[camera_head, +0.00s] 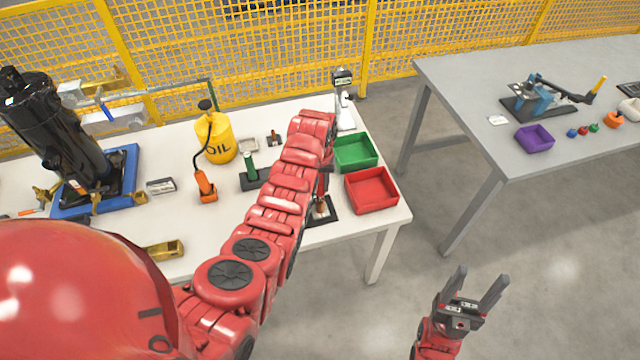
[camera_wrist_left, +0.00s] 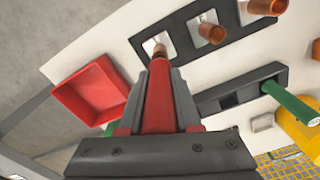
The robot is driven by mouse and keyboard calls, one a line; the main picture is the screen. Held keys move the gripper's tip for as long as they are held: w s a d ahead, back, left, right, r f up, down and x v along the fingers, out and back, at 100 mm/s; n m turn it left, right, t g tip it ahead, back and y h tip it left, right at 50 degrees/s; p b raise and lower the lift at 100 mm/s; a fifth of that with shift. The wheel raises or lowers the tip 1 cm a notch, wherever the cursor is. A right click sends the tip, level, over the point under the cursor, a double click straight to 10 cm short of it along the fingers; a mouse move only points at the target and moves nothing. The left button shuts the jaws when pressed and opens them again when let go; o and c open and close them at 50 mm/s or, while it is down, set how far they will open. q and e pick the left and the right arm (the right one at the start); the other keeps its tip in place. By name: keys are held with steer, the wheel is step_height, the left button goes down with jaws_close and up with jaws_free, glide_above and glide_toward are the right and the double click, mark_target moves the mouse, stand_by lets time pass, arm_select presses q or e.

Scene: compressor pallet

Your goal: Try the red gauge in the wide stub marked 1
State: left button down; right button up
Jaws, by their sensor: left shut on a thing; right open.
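My left gripper (camera_wrist_left: 158,100) is shut on the red gauge (camera_wrist_left: 158,92), which points away from the wrist between the fingers. In the head view this gripper (camera_head: 323,178) is partly hidden by my arm, above the dark stub plate (camera_head: 322,216). In the left wrist view the plate (camera_wrist_left: 186,62) carries copper stubs beside white labels whose marks I cannot read. The gauge's tip lines up with the end stub (camera_wrist_left: 159,49); I cannot tell whether they touch or the gauge is inside. My right gripper (camera_head: 475,290) is open and empty over the floor.
A red tray (camera_head: 372,204) and a green tray (camera_head: 356,165) stand right of the plate. A dark holder (camera_head: 256,180) bears a green gauge (camera_head: 250,165). A second table is at right.

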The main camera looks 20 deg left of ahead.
stand_by(0.3)
arm_select(q)
steer(key=shift+f+b, duration=0.5)
stand_by(1.7)
steer(key=shift+r, duration=0.1)
steer(key=shift+r, duration=1.4)
steer(key=shift+f, duration=0.15)
steer(key=shift+f+b, duration=0.45)
steer(key=shift+f, duration=0.45)
